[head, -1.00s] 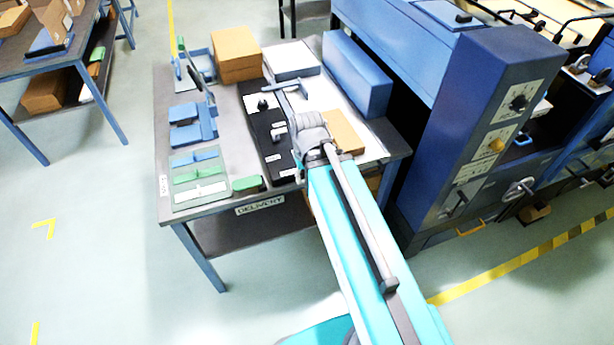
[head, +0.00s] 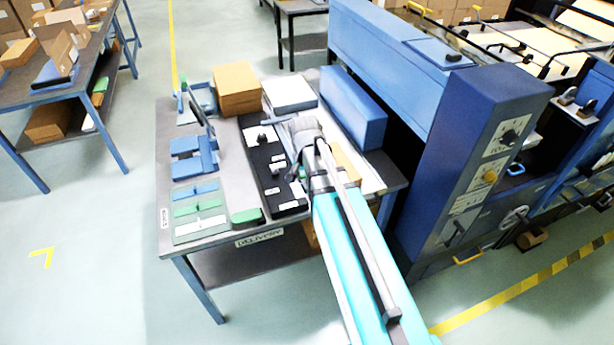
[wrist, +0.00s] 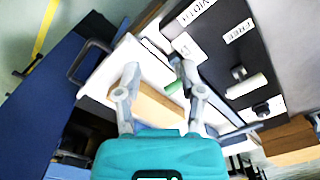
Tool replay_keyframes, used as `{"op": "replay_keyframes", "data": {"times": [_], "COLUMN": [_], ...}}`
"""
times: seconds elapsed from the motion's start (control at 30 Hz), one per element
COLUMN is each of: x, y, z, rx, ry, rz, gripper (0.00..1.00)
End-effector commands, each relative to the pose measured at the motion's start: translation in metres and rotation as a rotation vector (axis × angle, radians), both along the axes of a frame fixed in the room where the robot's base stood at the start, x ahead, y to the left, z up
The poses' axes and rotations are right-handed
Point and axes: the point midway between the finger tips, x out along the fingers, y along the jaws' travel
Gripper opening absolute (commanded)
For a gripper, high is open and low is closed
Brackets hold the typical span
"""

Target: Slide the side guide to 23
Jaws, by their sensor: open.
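A black panel (head: 256,158) with white labels lies on the delivery table; it also shows in the wrist view (wrist: 222,50). There its labels read "WIDTH" (wrist: 193,10) and "FREE" (wrist: 238,31). A pale bar-shaped handle (wrist: 247,86) and a black knob (wrist: 262,108) stand on the panel. I cannot tell which part is the side guide, and no scale number is legible. My gripper (wrist: 156,76) is open with nothing held, over a cardboard block and white sheet beside the panel.
A long blue box (head: 352,108), a cardboard stack (head: 237,90) and a white stack (head: 290,93) stand at the table's back. Blue, green and white strips (head: 198,190) lie left of the panel. A tall blue machine cabinet (head: 462,140) stands close on the right.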

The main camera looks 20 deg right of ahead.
Motion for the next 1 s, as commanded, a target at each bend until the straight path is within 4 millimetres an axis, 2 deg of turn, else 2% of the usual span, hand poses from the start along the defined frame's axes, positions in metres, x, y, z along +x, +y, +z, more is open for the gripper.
{"op": "replay_keyframes", "data": {"times": [0.03,0.1,0.3,0.4,0.6,1.0], "x": [0.018,0.034,0.072,0.084,0.093,0.092], "y": [-0.004,-0.01,-0.025,-0.03,-0.035,-0.035], "z": [0.008,0.013,0.025,0.029,0.031,0.03], "rx": [0.0,0.0,0.0,0.0,0.0,0.0], "ry": [0.0,0.0,0.0,0.0,0.0,-0.001], "rz": [-0.074,-0.184,-0.465,-0.563,-0.656,-0.661], "gripper": [0.51,0.51,0.51,0.51,0.51,0.51]}}
